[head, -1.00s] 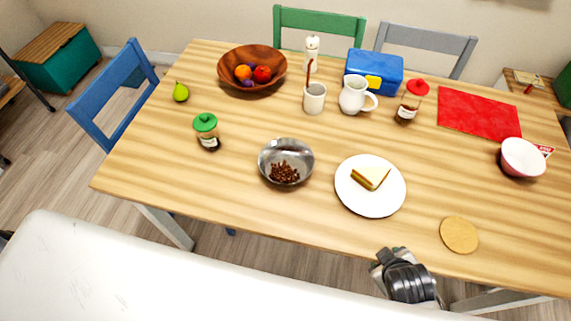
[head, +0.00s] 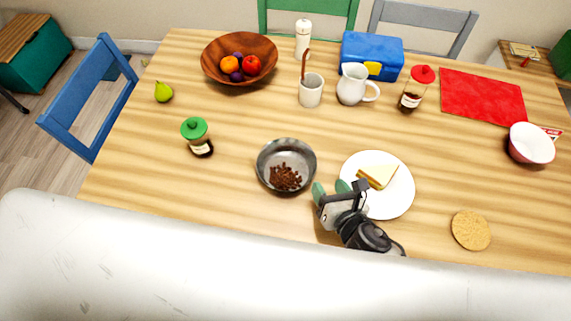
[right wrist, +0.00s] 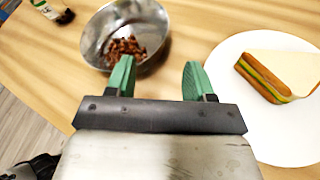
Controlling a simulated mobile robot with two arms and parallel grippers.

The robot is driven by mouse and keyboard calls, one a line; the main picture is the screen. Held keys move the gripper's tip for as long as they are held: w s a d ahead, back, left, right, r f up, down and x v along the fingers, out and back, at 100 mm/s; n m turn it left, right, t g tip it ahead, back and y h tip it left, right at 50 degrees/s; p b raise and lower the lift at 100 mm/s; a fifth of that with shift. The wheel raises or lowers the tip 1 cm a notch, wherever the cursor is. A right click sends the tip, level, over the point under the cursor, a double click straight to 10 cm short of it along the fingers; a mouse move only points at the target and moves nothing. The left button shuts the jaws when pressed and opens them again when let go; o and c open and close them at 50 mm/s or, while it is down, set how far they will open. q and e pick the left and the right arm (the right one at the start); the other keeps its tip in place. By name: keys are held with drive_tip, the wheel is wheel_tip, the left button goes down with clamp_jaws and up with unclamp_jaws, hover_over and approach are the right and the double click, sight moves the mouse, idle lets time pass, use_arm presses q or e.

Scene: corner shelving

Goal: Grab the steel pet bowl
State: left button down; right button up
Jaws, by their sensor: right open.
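The steel pet bowl (head: 264,172) stands upright on the wooden table with brown kibble (head: 285,177) in it. It also shows at the top of the right wrist view (right wrist: 92,42). My right gripper (head: 329,189) is open and empty, just right of the bowl and in front of the plate. In the right wrist view its green fingertips (right wrist: 158,78) are spread apart, with the left one overlapping the bowl's near rim in the picture. I cannot tell whether it touches the bowl. My left gripper is not in view.
A white plate (head: 398,200) with a sandwich (head: 377,176) lies close right of the gripper. A green-lidded jar (head: 197,137) stands left of the bowl, and a cup (head: 311,92) and a white jug (head: 352,86) behind it. The table between bowl and jar is clear.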

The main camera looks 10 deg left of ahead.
sight(315, 170)
drive_tip(key=x, duration=0.8)
drive_tip(key=shift+w+a+f, duration=0.1)
drive_tip(key=shift+w+a, duration=0.05)
drive_tip(key=shift+w, duration=0.05)
drive_tip(key=shift+s, duration=0.1)
clamp_jaws()
